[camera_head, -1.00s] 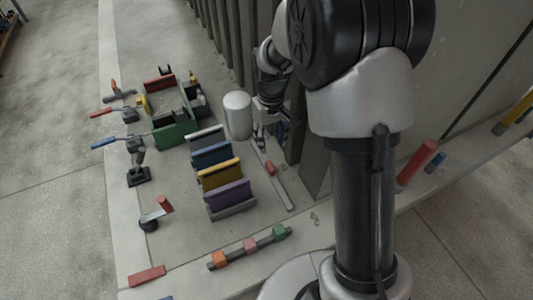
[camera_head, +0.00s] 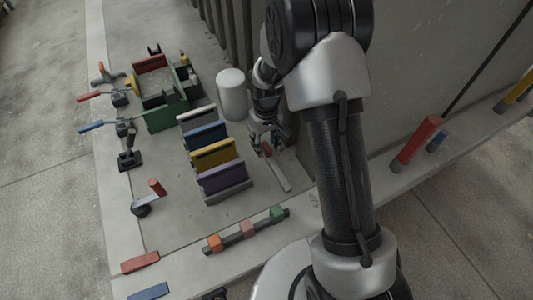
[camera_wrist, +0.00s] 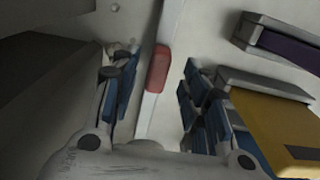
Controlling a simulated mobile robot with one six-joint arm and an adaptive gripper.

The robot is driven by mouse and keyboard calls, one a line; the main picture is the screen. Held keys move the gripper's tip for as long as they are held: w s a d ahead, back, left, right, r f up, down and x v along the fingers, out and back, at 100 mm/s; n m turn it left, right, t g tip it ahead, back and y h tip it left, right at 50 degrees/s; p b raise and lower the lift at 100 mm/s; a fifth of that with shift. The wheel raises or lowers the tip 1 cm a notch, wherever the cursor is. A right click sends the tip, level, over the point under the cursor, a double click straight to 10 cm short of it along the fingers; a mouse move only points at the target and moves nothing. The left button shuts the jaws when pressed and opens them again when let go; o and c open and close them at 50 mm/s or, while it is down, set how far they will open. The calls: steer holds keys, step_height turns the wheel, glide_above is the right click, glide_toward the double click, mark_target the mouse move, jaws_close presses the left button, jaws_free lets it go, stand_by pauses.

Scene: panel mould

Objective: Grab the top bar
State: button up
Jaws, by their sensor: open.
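A slim pale bar (camera_head: 279,177) with a red grip (camera_head: 266,149) lies on the slab beside the row of coloured panels. In the wrist view the bar (camera_wrist: 171,22) runs up the middle, and its red grip (camera_wrist: 158,68) shows between my fingertips. The bar's near part is hidden by my gripper in the wrist view.
Grey, blue, yellow (camera_head: 214,171) and purple (camera_head: 224,181) panels stand left of my gripper. A pale cylinder (camera_head: 231,95) is close by. A dark wall (camera_wrist: 45,75) is near on the other side. A strip with coloured blocks (camera_head: 247,231) lies in front.

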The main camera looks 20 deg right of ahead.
mark_target(266, 146)
step_height(266, 146, down, 4)
steer(key=shift+w+d+f+b, duration=0.1)
steer(key=shift+b, duration=0.6)
steer(key=shift+c, duration=0.2)
jaws_close()
